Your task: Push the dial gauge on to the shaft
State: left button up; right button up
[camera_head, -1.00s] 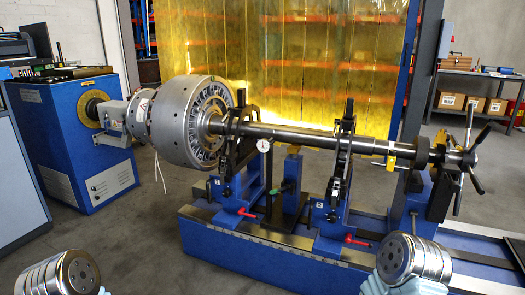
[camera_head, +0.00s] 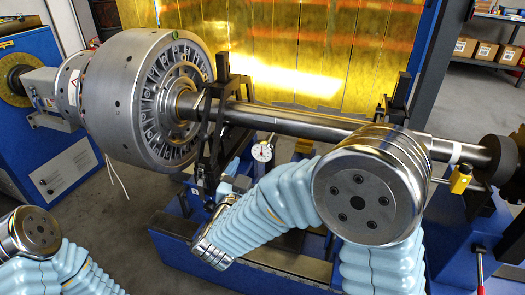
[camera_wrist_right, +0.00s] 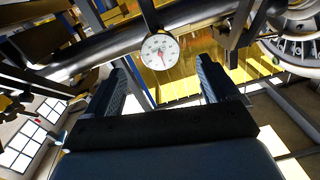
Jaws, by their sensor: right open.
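The dial gauge (camera_head: 262,152), with a round white face, hangs just below the steel shaft (camera_head: 290,121), beside the left bearing stand. In the right wrist view the gauge (camera_wrist_right: 160,52) is upright, its face toward the camera, under the shaft (camera_wrist_right: 95,50). My right gripper (camera_wrist_right: 163,75) is open there, and the gauge appears between its two dark fingers, with no contact visible. In the head view my right gripper (camera_head: 236,181) is small and partly hidden, below and left of the gauge. My left arm shows at the lower left, but its gripper is out of view.
The large rotor drum (camera_head: 140,100) is at the shaft's left end. The left bearing stand (camera_head: 215,130) rises close to my right gripper. A yellow clamp (camera_head: 460,180) sits near the shaft's right end. A yellow curtain (camera_head: 300,50) hangs behind.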

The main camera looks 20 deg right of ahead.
aim_at(262, 154)
jog(key=x, duration=0.9)
jog(key=shift+p, duration=0.4)
jog(key=shift+c, duration=0.3)
jog(key=shift+s, duration=0.1)
jog(key=c, duration=1.4)
jog(key=x, duration=0.3)
jog(key=shift+d, duration=0.1)
jog(key=shift+r, duration=0.1)
jog(key=o, duration=1.5)
jog(key=shift+c, duration=0.2)
